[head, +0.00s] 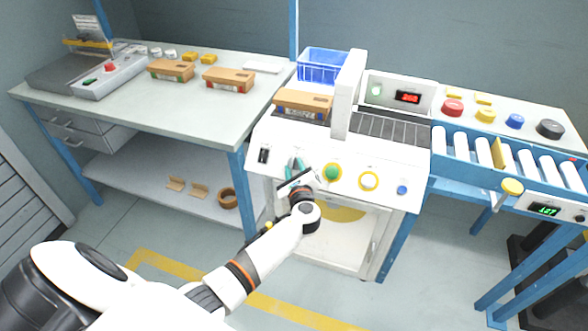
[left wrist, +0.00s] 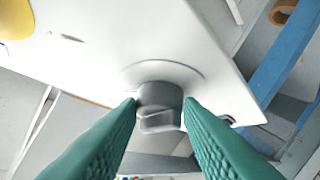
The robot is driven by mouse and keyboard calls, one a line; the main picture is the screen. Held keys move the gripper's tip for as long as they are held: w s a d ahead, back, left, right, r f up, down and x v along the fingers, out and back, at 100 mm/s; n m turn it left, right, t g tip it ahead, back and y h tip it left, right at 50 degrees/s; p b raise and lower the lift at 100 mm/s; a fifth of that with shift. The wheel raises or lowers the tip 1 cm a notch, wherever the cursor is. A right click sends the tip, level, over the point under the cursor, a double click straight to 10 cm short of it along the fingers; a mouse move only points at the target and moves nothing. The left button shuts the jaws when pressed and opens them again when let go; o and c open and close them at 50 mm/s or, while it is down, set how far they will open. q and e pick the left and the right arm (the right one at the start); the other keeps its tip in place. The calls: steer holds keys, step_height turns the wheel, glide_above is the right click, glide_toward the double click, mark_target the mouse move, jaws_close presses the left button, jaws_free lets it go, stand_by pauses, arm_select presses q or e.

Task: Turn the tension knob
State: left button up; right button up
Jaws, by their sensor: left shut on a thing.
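The tension knob (left wrist: 158,103) is a grey round knob with a raised grip bar, on a pale round plate on the white machine panel. In the left wrist view it sits between the two green fingertips of my left gripper (left wrist: 159,108). The gripper is shut on it, with a fingertip at each side. In the head view my left gripper (head: 294,165) is at the left part of the machine's sloped front panel (head: 276,142), and it hides the knob there. My right gripper is not in view.
A black rocker switch (head: 263,155) is left of my gripper. A green button (head: 332,172), a white button (head: 369,181) and a blue button (head: 402,190) are to the right. A workbench (head: 190,110) with boxes stands left, a roller conveyor (head: 490,165) right.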

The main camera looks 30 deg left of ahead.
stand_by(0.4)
arm_select(q)
steer(key=o, duration=1)
steer(key=shift+c, duration=0.2)
steer(key=v, duration=1.2)
